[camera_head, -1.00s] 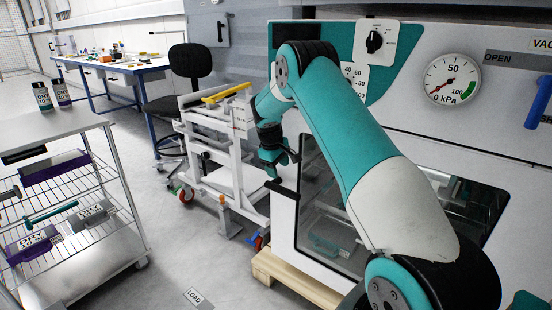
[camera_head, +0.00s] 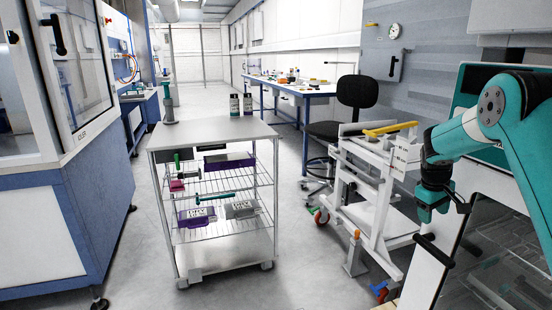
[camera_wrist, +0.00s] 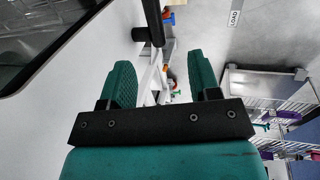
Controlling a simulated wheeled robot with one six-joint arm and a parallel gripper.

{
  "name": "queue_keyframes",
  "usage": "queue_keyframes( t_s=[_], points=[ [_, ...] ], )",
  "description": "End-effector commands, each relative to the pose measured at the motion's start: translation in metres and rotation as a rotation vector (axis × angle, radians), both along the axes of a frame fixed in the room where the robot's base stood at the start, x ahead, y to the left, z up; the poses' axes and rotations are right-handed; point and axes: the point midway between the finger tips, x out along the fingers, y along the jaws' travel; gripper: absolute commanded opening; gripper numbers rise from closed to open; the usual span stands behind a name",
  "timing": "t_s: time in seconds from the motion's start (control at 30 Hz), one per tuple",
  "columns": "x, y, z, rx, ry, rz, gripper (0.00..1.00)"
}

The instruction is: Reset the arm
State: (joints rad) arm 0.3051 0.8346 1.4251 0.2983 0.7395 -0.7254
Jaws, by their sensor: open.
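My gripper (camera_head: 432,204) hangs at the end of my teal arm (camera_head: 508,130) on the right side of the head view. It is in the air between the white wheeled frame and the machine's dark glass door. In the wrist view my gripper (camera_wrist: 160,85) shows two teal fingers spread well apart with nothing between them. A black door handle (camera_wrist: 152,25) shows beyond the fingertips in the wrist view. In the head view the handle (camera_head: 436,250) is just below my gripper; I cannot tell whether they touch.
A steel wire-shelf cart (camera_head: 214,134) with bottles on top and boxes on its shelves stands mid-floor. The white wheeled frame (camera_head: 374,200) with a yellow bar is beside my gripper. A blue cabinet (camera_head: 62,215) is at left. Floor is clear left of the cart.

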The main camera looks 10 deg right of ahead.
Motion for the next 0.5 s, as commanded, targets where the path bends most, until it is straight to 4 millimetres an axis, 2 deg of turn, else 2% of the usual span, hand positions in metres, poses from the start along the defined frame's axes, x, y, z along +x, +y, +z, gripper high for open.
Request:
queue_keyframes(
  t_s=[0.13, 0.27, 0.3, 0.37, 0.4, 0.5],
  points=[
    [-0.009, 0.072, 0.045, 0.068, -0.047, 0.073, 0.56],
    [-0.045, 0.16, 0.087, 0.171, -0.08, 0.155, 0.56],
    [-0.062, 0.186, 0.099, 0.206, -0.085, 0.18, 0.56],
    [-0.09, 0.222, 0.114, 0.258, -0.089, 0.217, 0.56],
    [-0.111, 0.245, 0.122, 0.292, -0.089, 0.239, 0.56],
    [-0.167, 0.293, 0.138, 0.375, -0.078, 0.294, 0.56]
  ],
)
